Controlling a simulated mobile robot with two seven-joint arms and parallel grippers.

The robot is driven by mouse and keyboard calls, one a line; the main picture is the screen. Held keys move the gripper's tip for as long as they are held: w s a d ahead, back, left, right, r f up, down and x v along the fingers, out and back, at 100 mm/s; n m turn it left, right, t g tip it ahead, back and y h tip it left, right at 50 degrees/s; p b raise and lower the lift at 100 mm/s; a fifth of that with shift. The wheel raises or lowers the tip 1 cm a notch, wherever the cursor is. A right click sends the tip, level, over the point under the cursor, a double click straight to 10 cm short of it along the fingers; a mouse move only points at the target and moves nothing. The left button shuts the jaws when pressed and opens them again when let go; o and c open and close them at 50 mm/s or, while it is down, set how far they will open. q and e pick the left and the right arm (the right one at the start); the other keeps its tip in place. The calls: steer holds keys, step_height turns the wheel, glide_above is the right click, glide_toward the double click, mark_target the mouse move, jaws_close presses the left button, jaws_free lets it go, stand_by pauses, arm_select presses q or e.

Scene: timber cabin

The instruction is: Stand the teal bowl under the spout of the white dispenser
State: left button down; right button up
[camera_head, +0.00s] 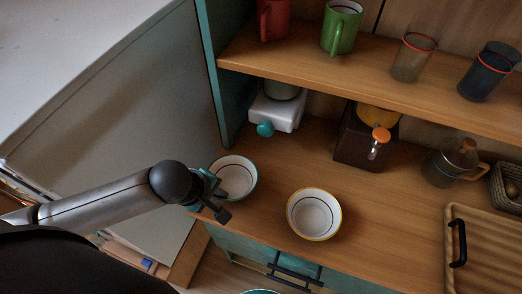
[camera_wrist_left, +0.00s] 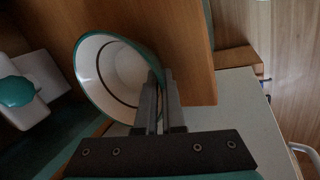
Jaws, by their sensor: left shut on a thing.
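The teal bowl (camera_head: 237,176), white inside with a dark ring line, is at the left end of the wooden counter. My left gripper (camera_head: 217,197) is shut on its near-left rim. The left wrist view shows the bowl (camera_wrist_left: 106,79) with its rim between the fingers of the left gripper (camera_wrist_left: 159,100). I cannot tell whether the bowl touches the counter. The white dispenser (camera_head: 285,112) with a teal knob (camera_head: 265,129) stands behind the bowl, under the shelf. Its white body also shows in the left wrist view (camera_wrist_left: 43,72). Its spout is not clear. My right gripper is out of view.
A yellow-rimmed bowl (camera_head: 314,214) stands right of the teal bowl. A dark dispenser with an orange knob (camera_head: 381,135) stands behind it. A teal side panel (camera_head: 210,75) borders the counter's left. Mugs and cups line the shelf (camera_head: 375,68). A ribbed tray (camera_head: 490,250) lies at right.

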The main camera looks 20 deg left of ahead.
arm_select(q)
steer(key=w+d, duration=0.1)
steer(key=w, duration=0.3)
steer(key=w+d, duration=0.1)
steer(key=w, duration=0.3)
steer(key=w+d+b, duration=0.1)
steer(key=w, duration=0.2)
steer(key=shift+w+d, duration=0.3)
steer(key=shift+w, duration=0.1)
steer(key=w, duration=0.1)
steer(key=w+d, duration=0.1)
steer(key=w, duration=0.1)
steer(key=shift+w+b, duration=0.15)
steer(key=shift+b, duration=0.2)
steer(key=shift+f, duration=0.6)
steer(key=shift+a+f, duration=0.1)
steer(key=shift+f, duration=0.1)
steer(key=c, duration=1)
jaws_free()
steer(key=p+v, duration=0.3)
steer(key=v, duration=0.9)
